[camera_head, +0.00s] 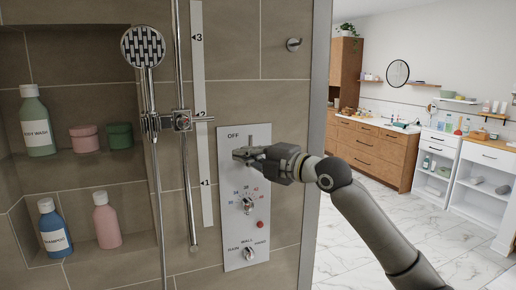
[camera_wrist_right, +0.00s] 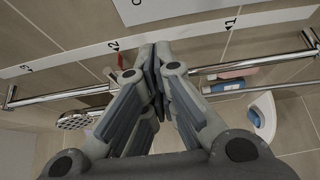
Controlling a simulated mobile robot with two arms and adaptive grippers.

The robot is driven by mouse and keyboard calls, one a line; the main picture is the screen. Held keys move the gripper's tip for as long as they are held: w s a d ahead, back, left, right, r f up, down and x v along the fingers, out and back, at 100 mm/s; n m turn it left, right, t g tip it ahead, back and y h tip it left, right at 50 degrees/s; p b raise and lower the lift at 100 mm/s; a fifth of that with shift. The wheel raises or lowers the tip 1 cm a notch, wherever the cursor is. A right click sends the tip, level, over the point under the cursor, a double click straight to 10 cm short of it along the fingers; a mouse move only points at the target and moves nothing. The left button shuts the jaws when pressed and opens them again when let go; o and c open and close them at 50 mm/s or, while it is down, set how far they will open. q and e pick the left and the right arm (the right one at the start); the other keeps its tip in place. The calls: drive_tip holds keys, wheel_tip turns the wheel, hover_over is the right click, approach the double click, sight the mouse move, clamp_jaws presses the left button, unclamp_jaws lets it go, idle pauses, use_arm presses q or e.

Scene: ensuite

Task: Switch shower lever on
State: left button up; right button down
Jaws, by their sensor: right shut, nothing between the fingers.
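The shower control panel (camera_head: 234,215) is a pale upright plate on the tiled wall, marked OFF at the top. A thin upright lever part (camera_head: 250,141) shows below that word, just above my right gripper; the rest of it is hidden. A temperature dial (camera_head: 246,204) and a lower knob (camera_head: 249,254) sit further down the panel. My right gripper (camera_head: 240,154) is shut and empty, in front of the panel's upper part. In the wrist view its fingers (camera_wrist_right: 158,62) are together, close to the panel (camera_wrist_right: 160,10). I cannot tell whether they touch the lever. My left gripper is not in view.
A shower rail (camera_head: 185,80) with hand shower (camera_head: 143,47) stands left of the panel, beside a numbered strip (camera_head: 199,60). Shelves with bottles (camera_head: 36,122) are further left. A glass edge (camera_head: 315,150) lies right; open floor (camera_head: 340,245) is beyond.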

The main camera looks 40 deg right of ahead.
drive_tip(key=w+d+p, duration=0.1)
drive_tip(key=w+p, duration=0.1)
drive_tip(key=w, duration=0.1)
drive_tip(key=w+d+p, duration=0.1)
drive_tip(key=shift+w+d, duration=0.15)
drive_tip(key=shift+d, duration=0.2)
drive_tip(key=shift+a, duration=0.1)
